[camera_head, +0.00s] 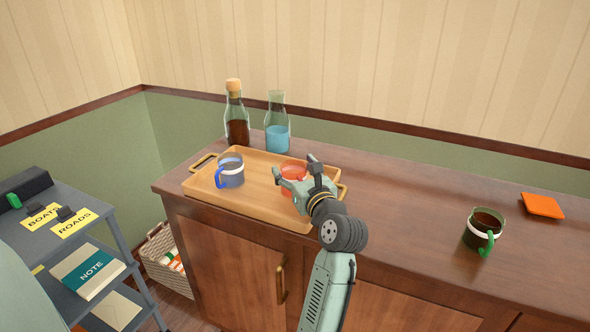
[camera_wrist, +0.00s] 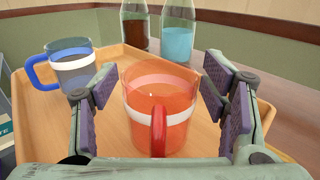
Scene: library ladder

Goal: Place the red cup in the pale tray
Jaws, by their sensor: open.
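The red cup (camera_head: 292,176) stands upright in the right part of the pale wooden tray (camera_head: 240,207). In the wrist view the cup (camera_wrist: 175,118) is see-through orange-red with a white band, and its red handle points towards me. My gripper (camera_head: 302,175) is at the cup, with its fingers apart. In the wrist view the open fingers of my gripper (camera_wrist: 160,100) are on either side of the cup, with gaps showing between the pads and the cup. The gripper hides part of the cup in the head view.
A blue-handled cup (camera_head: 230,172) stands in the tray's left part. A corked dark bottle (camera_head: 236,120) and a carafe of blue liquid (camera_head: 277,125) stand behind the tray. A green-handled dark cup (camera_head: 482,230) and an orange square (camera_head: 541,206) are on the right of the cabinet top.

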